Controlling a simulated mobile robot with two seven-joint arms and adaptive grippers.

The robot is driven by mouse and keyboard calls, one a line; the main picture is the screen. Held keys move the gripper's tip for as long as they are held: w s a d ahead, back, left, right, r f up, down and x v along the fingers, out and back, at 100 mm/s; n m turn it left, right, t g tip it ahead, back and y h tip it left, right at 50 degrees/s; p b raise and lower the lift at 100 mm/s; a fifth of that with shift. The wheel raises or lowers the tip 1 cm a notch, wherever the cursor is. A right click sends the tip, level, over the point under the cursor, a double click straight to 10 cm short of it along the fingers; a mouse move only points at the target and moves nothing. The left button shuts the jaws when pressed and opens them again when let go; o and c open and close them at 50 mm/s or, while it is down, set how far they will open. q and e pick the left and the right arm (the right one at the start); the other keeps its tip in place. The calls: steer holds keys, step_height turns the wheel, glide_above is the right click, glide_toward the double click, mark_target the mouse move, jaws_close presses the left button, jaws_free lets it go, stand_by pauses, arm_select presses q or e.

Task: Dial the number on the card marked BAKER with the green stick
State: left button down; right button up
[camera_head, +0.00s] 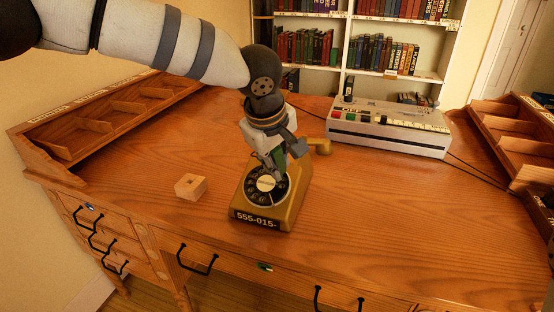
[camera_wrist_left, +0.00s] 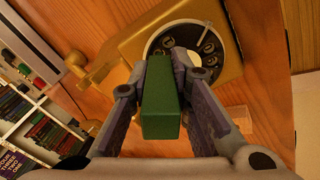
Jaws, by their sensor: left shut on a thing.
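A brass-yellow rotary telephone (camera_head: 296,198) stands on the desk, its front strip reading "555-015-". Its round dial (camera_head: 254,195) has dark finger holes around a pale centre. My left gripper (camera_head: 278,168) is over the dial, shut on the green stick (camera_wrist_left: 160,105). The stick points down at the dial, and its far end is close to the finger holes in the left wrist view. I cannot tell whether the tip is inside a hole. The gripper covers part of the dial. No card marked BAKER is readable. My right gripper is not in view.
A small wooden block (camera_head: 191,187) lies left of the telephone. A pale device with coloured buttons (camera_head: 388,128) stands behind on the right. Wooden organisers (camera_head: 110,122) line the desk's left and right sides. The desk's front right is clear. Bookshelves (camera_head: 370,45) stand behind.

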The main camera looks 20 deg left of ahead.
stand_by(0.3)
arm_select(q)
steer(key=shift+w+f, duration=0.25)
steer(key=shift+f, duration=0.2)
steer(key=shift+s, duration=0.1)
steer(key=shift+s+d+f, duration=0.25)
steer(key=shift+s+d, duration=0.05)
steer(key=shift+s, duration=0.35)
steer(key=shift+s+a+f, duration=0.1)
steer(key=shift+s+f, duration=0.2)
steer(key=shift+s, duration=0.45)
steer(key=shift+s+a+f, duration=0.3)
steer(key=shift+s+a, duration=0.2)
steer(key=shift+s, duration=0.15)
steer(key=shift+r, duration=0.1)
